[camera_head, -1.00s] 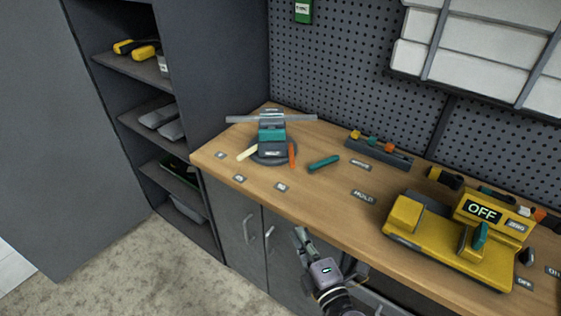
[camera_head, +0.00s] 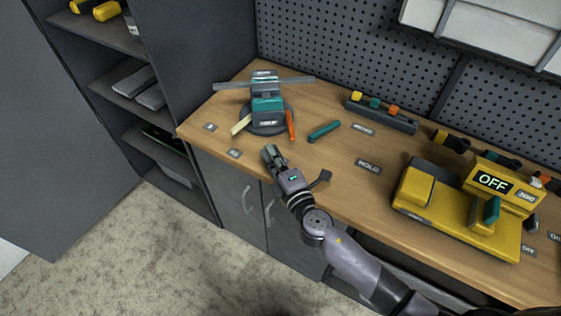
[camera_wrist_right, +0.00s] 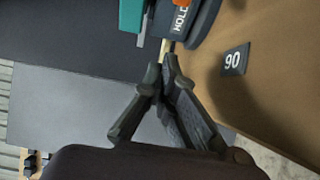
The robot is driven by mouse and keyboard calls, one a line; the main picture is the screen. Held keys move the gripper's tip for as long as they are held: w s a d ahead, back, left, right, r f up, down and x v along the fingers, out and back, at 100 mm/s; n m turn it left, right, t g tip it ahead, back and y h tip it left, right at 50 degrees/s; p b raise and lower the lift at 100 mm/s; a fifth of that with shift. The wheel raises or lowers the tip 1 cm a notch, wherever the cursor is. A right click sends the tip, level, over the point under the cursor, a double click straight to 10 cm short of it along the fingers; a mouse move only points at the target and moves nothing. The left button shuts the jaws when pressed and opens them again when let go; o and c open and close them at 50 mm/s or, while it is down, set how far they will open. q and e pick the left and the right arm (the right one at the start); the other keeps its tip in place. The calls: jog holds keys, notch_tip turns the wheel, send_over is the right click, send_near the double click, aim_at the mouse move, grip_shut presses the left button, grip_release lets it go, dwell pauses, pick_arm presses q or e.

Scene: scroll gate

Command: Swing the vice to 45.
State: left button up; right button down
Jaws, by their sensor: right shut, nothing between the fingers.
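The vice (camera_head: 268,103), teal and grey with a long grey bar across it, stands on a round dark base at the left end of the bench. A cream lever (camera_head: 241,124) and an orange lever (camera_head: 291,125) stick out from its base. My right gripper (camera_head: 269,154) is shut and empty, just in front of the base near the bench's front edge, apart from the vice. In the wrist view, the fingertips (camera_wrist_right: 167,68) point towards the vice base (camera_wrist_right: 204,22), beside the 90 label (camera_wrist_right: 234,60). My left gripper is not in view.
Small labels (camera_head: 234,153) lie along the bench's front left edge. A loose teal bar (camera_head: 324,131) lies right of the vice. A yellow machine marked OFF (camera_head: 440,205) stands further right. A rack with coloured pieces (camera_head: 381,116) is at the back. Open shelves (camera_head: 135,90) stand left.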

jog(key=shift+x, duration=1.25)
jog(key=d, duration=0.3)
jog(key=shift+d+p, duration=0.1)
jog(key=shift+p, duration=0.25)
jog(key=shift+d, duration=0.45)
jog(key=shift+w+a, duration=0.1)
jog(key=shift+w+d+f+b, duration=0.1)
jog(key=shift+d+b, duration=0.2)
jog(key=shift+d, duration=0.2)
jog(key=shift+w+d+f+b, duration=0.1)
jog(key=shift+d+b, duration=0.2)
jog(key=shift+d, duration=0.2)
jog(key=shift+w+d+r, duration=0.1)
jog(key=shift+d+r, duration=0.05)
jog(key=shift+d, duration=0.1)
